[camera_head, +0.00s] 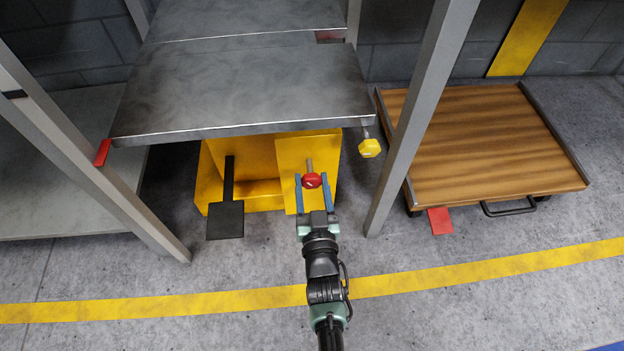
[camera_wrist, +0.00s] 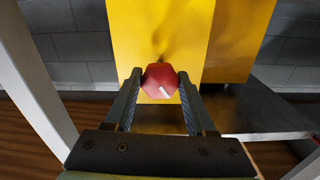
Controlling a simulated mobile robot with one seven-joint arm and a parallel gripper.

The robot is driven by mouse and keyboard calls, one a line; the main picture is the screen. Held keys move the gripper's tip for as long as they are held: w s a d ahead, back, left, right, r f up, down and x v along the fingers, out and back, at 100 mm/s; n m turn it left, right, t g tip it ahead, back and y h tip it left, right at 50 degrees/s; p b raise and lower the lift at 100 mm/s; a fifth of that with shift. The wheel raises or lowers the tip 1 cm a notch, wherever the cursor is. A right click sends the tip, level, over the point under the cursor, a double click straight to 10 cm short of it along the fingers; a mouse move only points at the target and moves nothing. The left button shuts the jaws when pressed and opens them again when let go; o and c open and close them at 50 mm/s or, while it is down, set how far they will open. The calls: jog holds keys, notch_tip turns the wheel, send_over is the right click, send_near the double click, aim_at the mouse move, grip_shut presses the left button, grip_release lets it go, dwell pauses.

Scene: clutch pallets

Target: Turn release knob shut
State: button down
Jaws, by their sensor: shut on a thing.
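A red knob (camera_head: 312,181) sits on a short stem on the front of the yellow housing (camera_head: 264,160), under the grey metal table. In the wrist view the red knob (camera_wrist: 160,80) shows a short white mark on its face. My gripper (camera_head: 313,182) reaches it from the front, its two blue fingers on either side of the knob. In the wrist view my gripper (camera_wrist: 160,88) is shut on the red knob, with the fingertips at its left and right sides. A yellow knob (camera_head: 370,148) hangs at the table's right front corner. The task's wording does not tell me which knob is the release knob.
A black pedal (camera_head: 226,219) sticks out from the housing's left front. Grey posts (camera_head: 412,120) stand left and right of the table. A wooden-topped cart (camera_head: 482,140) with a red pedal (camera_head: 440,221) stands at right. The floor in front is clear.

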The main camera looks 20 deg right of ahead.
jog(key=m+p, duration=0.1)
jog(key=m, duration=0.5)
jog(key=shift+m, duration=0.3)
dwell(0.4)
jog(key=shift+c, duration=1.2)
grip_release()
jog(key=shift+s+a, duration=0.1)
jog(key=shift+s, duration=0.05)
jog(key=p+v, duration=0.5)
jog(key=v, duration=0.7)
jog(key=shift+s, duration=0.35)
jog(key=shift+a+r, duration=0.1)
